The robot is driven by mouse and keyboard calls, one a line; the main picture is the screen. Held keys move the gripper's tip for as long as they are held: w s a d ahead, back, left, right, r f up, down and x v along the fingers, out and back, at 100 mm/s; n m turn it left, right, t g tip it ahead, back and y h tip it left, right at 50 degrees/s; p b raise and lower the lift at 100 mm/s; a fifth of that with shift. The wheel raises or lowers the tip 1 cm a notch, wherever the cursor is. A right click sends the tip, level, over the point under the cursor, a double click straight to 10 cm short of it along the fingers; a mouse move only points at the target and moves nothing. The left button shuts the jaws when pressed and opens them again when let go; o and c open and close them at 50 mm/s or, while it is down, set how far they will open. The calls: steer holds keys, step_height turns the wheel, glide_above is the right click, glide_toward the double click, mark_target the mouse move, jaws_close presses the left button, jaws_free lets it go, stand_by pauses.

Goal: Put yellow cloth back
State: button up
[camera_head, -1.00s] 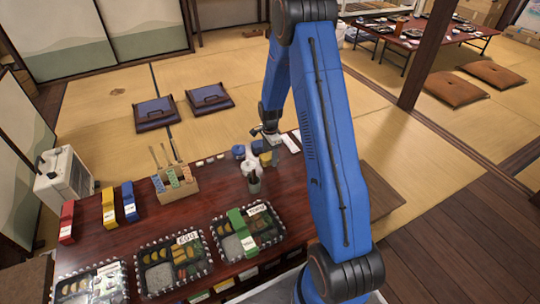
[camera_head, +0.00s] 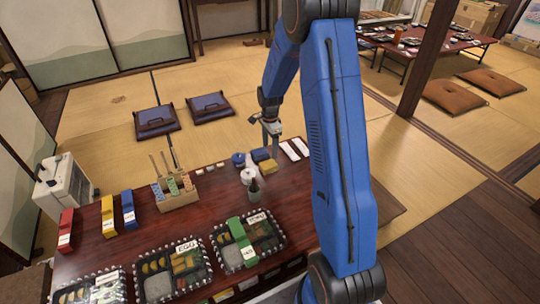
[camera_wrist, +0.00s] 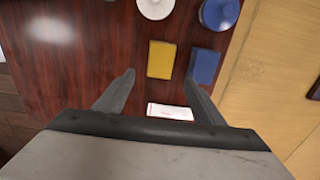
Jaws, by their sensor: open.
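The yellow cloth (camera_wrist: 161,60) lies flat and folded on the dark red table, beside the folded blue cloth (camera_wrist: 205,66) in the wrist view. In the head view the yellow cloth (camera_head: 267,166) is near the table's far edge. My gripper (camera_wrist: 159,78) is open and empty, its fingers spread below the yellow cloth in the wrist picture. In the head view my gripper (camera_head: 272,133) hangs above the far part of the table, apart from the cloths.
A white pot (camera_wrist: 155,8) and a blue round container (camera_wrist: 219,12) stand close by. A white packet (camera_wrist: 170,111) lies between the fingers in the wrist picture. A wooden holder (camera_head: 175,192) and several lunch boxes (camera_head: 245,241) are on the table. Tatami lies beyond.

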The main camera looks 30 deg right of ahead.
steer(key=s+a+r+n+t, duration=0.1)
steer(key=s+a+r+n, duration=0.25)
steer(key=s+r, duration=0.6)
steer(key=s+a+r+n+t, duration=0.1)
steer(key=s+a+r+n, duration=0.4)
steer(key=r, duration=0.8)
steer(key=s+a+r+n+t, duration=0.1)
steer(key=s+r+n, duration=0.1)
steer(key=s, duration=0.6)
steer(key=s+a+r+n+t, duration=0.1)
steer(key=s+n, duration=0.3)
steer(key=s, duration=0.5)
steer(key=s+a+r+n, duration=0.1)
steer(key=s+r+n, duration=0.2)
steer(key=s, duration=0.5)
steer(key=shift+s+r+t, duration=0.15)
steer(key=shift+s+t, duration=0.2)
steer(key=shift+t, duration=0.05)
